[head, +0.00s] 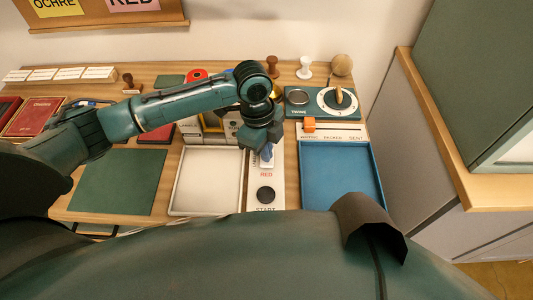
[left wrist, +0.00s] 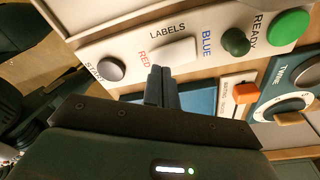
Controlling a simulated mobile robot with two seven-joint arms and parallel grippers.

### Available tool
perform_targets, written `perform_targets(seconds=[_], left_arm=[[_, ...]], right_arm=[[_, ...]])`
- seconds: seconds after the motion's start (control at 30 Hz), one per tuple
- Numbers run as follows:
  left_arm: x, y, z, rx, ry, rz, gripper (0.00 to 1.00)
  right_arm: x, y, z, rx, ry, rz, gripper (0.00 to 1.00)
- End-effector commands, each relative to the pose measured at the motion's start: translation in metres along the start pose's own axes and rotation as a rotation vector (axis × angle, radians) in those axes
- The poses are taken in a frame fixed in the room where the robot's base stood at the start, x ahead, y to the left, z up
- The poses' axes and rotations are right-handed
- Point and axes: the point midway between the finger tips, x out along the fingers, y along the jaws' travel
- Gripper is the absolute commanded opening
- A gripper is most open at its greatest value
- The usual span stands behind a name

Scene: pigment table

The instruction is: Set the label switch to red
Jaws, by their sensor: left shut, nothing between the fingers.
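The label panel (head: 279,190) is a narrow white strip between two trays in the head view. In the left wrist view the label switch (left wrist: 174,50) is a white rocker under the word LABELS, between RED and BLUE. Which way it is tipped I cannot tell. My left gripper (left wrist: 161,78) is shut and empty, its fingertips at the rocker's RED end; whether they touch it is unclear. My right gripper is not in view.
A dark START button (head: 265,194) sits at the panel's near end. A green READY button (left wrist: 288,27) is at the other end. A white tray (head: 173,196) lies left and a blue tray (head: 340,175) right. An orange slider (head: 309,124) and the TWINE dial (head: 325,99) are close by.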

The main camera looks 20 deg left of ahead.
Motion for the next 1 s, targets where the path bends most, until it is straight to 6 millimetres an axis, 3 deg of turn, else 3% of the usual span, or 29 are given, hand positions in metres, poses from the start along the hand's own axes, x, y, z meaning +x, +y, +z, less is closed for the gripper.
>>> perform_targets(seconds=[1.0], left_arm=[[0.0087,0.0,0.0012,0.0,0.0,0.001,0.0]], right_arm=[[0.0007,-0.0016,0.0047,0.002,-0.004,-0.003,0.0]])
